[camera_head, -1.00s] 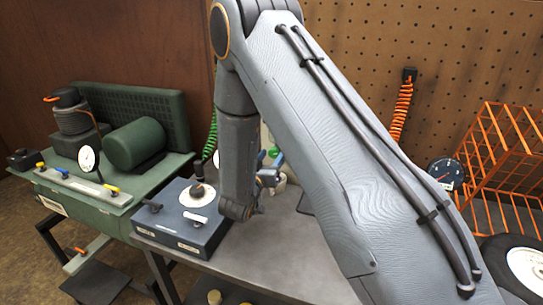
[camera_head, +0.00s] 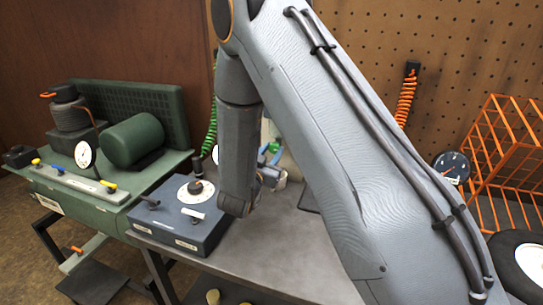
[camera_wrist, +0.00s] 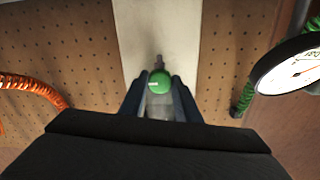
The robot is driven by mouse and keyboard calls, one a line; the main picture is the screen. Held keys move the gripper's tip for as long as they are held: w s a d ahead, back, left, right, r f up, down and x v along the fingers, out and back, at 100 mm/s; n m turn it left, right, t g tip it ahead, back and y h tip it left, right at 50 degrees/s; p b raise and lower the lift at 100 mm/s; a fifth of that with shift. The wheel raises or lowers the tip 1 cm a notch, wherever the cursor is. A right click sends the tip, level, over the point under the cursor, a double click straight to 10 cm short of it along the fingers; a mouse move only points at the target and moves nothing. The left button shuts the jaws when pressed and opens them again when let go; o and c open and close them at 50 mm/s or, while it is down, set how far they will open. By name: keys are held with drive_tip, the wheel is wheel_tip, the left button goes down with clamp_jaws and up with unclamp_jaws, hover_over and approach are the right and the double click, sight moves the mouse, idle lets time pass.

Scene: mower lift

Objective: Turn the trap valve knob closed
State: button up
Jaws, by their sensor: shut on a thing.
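A round green knob (camera_wrist: 159,82) with a small pale mark shows in the wrist view, in front of a pale upright panel. My gripper (camera_wrist: 160,97) has its two blue-grey fingers on either side of it, shut on it. A translucent grey part lies between the fingers, just below the green knob. In the head view my gripper (camera_head: 272,174) is partly hidden behind my arm, close to a green part (camera_head: 272,148) of the trap. Most of the trap is hidden there, and I cannot tell the knob's angle.
A blue-grey box (camera_head: 172,232) with a round dial and small levers stands left of my arm. A green pump unit (camera_head: 75,195) is further left. An orange wire rack (camera_head: 500,150) and a dark gauge (camera_head: 452,167) are at right. A white gauge (camera_wrist: 296,70) is near in the wrist view.

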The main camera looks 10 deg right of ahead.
idle(0.3)
drive_tip(key=o, duration=1)
drive_tip(key=shift+o, duration=0.2)
drive_tip(key=b+v, duration=0.2)
drive_tip(key=v, duration=0.6)
drive_tip(key=shift+w, duration=0.15)
